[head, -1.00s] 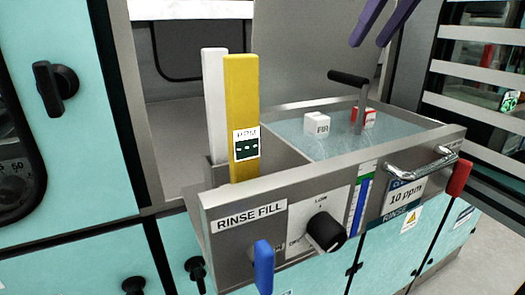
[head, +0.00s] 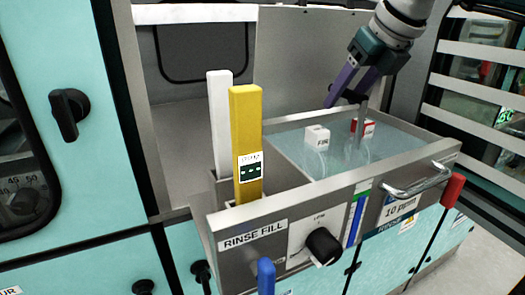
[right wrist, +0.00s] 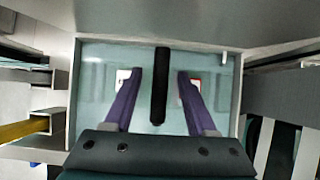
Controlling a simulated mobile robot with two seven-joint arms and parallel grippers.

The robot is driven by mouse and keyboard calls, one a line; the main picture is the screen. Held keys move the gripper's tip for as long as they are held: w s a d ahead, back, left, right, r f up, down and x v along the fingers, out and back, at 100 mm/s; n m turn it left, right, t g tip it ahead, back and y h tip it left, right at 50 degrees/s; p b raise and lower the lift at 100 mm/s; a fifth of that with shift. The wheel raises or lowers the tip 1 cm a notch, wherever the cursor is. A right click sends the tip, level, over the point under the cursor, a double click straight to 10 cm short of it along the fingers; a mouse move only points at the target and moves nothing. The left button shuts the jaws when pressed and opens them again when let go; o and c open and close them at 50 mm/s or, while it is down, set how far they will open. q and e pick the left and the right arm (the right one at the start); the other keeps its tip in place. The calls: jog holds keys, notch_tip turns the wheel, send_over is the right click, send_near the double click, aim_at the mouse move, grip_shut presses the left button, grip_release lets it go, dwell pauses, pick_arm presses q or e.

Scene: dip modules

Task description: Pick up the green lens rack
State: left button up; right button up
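A rack with a black bar handle (head: 353,96) and a thin grey stem (head: 363,122) stands in the liquid of the rinse tank (head: 300,198). No green shows on it, and its lower part is hard to make out. My right gripper (head: 346,102), with purple fingers, is at the handle from above. In the right wrist view the black handle (right wrist: 159,86) runs lengthwise between the two open fingers (right wrist: 160,73), with a gap on each side. My left gripper is not in view.
A white labelled block (head: 317,135) and a red-and-white one (head: 364,127) show at the tank. A yellow post (head: 246,130) and a white post (head: 220,110) rise at its left corner. The tank front has a metal handle (head: 415,184) and a black knob (head: 323,245).

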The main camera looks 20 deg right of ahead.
grip_shut()
jog(key=shift+r, duration=0.1)
dwell(1.1)
